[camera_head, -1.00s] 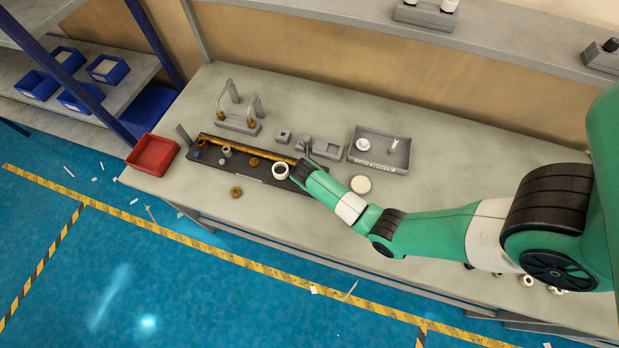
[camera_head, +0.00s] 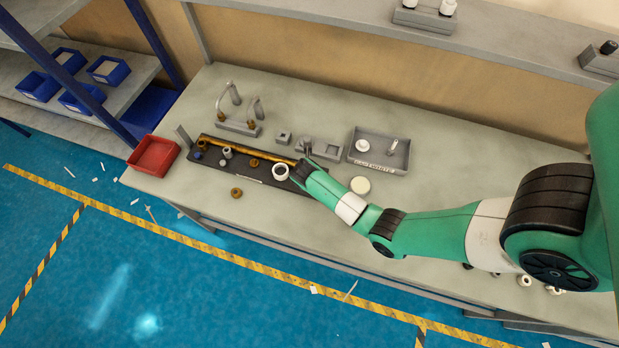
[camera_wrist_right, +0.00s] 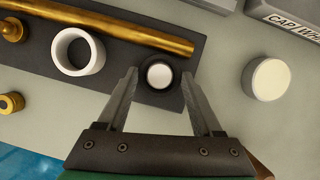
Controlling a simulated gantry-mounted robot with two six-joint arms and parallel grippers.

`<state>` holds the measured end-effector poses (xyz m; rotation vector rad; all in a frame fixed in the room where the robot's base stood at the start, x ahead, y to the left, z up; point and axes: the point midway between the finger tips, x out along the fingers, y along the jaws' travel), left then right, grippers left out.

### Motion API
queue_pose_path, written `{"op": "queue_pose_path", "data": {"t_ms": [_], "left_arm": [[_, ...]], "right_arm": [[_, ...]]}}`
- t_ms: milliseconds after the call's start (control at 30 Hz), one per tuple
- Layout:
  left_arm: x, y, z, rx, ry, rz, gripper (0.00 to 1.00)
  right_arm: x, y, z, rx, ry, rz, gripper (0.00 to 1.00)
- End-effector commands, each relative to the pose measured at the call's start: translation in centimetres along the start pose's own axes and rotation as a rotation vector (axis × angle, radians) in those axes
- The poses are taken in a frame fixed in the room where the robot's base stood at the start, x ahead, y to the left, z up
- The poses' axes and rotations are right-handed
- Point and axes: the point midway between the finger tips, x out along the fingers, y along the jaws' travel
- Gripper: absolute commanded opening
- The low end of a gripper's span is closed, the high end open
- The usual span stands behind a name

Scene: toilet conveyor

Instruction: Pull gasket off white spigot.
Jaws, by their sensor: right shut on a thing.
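The white spigot (camera_wrist_right: 160,75) shows end-on as a white round top in the right wrist view. The black gasket (camera_wrist_right: 146,88) is a dark ring around it. My right gripper (camera_wrist_right: 160,73) has one finger on each side of the ring and is shut on the gasket. In the head view my right gripper (camera_head: 303,164) is over the right end of the dark board, and its hand hides the spigot and gasket. My left gripper is not in view.
A white ring (camera_wrist_right: 78,52) and a brass rod (camera_wrist_right: 120,25) lie close by on the dark board (camera_head: 225,171). A white round cap (camera_wrist_right: 267,79) sits to the right. A grey tray (camera_head: 379,167) and a red bin (camera_head: 153,156) stand on the table.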

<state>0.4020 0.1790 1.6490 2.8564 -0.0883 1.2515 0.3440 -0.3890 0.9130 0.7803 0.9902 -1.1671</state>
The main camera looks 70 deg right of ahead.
Motion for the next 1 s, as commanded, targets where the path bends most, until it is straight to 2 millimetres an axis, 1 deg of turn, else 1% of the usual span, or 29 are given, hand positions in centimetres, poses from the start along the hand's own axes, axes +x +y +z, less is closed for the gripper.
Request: {"op": "queue_pose_path", "data": {"t_ms": [600,1000], "left_arm": [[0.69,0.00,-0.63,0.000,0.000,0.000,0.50],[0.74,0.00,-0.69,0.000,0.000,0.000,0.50]], "right_arm": [[-0.63,0.01,0.26,0.000,0.000,0.000,0.05],[-0.66,0.00,0.27,0.000,0.000,0.000,0.05]]}}
